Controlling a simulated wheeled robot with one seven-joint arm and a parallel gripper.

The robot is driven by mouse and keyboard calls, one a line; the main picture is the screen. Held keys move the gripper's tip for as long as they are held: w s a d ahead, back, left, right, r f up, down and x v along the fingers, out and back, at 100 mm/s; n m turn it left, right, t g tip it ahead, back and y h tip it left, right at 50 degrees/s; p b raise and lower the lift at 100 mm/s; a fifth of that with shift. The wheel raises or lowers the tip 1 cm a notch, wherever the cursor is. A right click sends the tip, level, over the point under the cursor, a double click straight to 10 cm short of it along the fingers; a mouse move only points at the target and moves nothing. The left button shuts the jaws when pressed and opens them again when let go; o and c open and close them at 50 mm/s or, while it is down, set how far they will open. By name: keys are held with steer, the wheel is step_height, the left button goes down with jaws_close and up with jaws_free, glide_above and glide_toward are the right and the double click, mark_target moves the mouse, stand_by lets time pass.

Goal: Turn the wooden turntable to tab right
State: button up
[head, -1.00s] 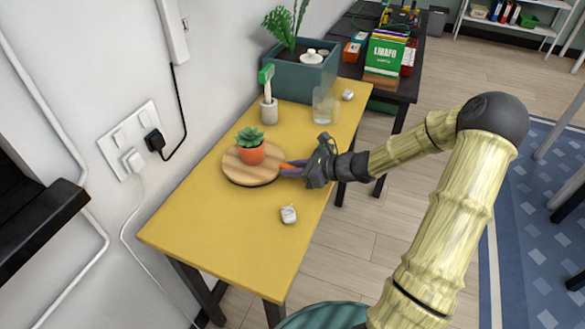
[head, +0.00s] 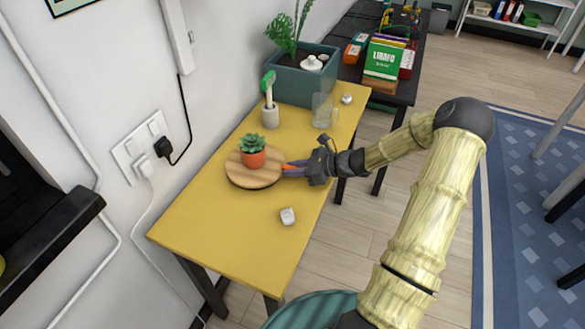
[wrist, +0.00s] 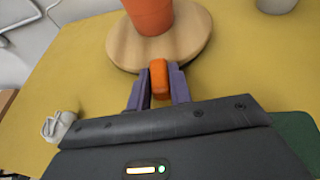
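The wooden turntable (head: 238,178) is a round disc on the yellow table, with a green succulent in an orange pot (head: 253,159) on it. Its orange tab (wrist: 159,79) sticks out at the rim, on the right side in the head view. My gripper (head: 292,168) is at that right edge. In the wrist view its purple fingers (wrist: 159,88) stand on both sides of the tab, with little or no gap, so it looks shut on the tab. In the head view the fingers partly hide the tab.
A small whitish object (head: 287,216) lies on the yellow table (head: 215,240) near my gripper. Farther back stand a grey cup with a green-headed tool (head: 270,115), a clear glass (head: 322,110) and a teal planter (head: 300,82). The near part of the table is mostly clear.

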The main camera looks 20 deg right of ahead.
steer(key=o, duration=0.4)
steer(key=shift+r, duration=0.15)
steer(key=shift+c, duration=0.2)
steer(key=shift+o, duration=0.2)
steer(key=v, duration=1.7)
steer(key=shift+s+d, duration=0.15)
steer(key=shift+d, duration=0.05)
